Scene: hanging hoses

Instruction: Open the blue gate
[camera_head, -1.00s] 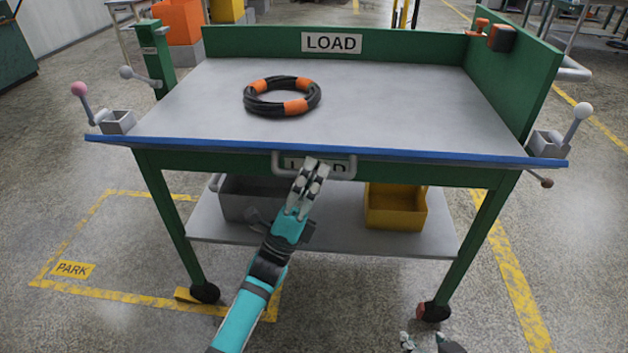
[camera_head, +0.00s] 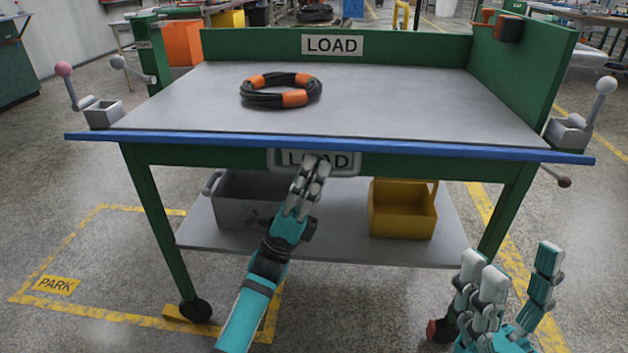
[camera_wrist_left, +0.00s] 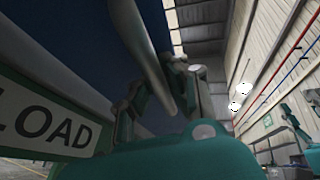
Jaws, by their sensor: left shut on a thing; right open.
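The blue gate (camera_head: 450,151) shows as a thin blue strip along the cart's front edge. A grey handle (camera_head: 345,173) surrounds the LOAD sign on the cart's green front, just below the strip. My left gripper (camera_head: 312,170) is shut on this handle, and its fingers cover part of it and the sign. In the left wrist view a grey bar (camera_wrist_left: 150,60) runs down to the fingers, beside a dark blue surface. My right gripper (camera_head: 515,270) is open and empty at the lower right, in front of the cart's right leg.
A black and orange hose coil (camera_head: 281,90) lies on the tabletop. Levers with a pink knob (camera_head: 64,69) and a white knob (camera_head: 606,85) stand at the front corners. A grey bin (camera_head: 245,200) and yellow bin (camera_head: 402,211) sit on the lower shelf.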

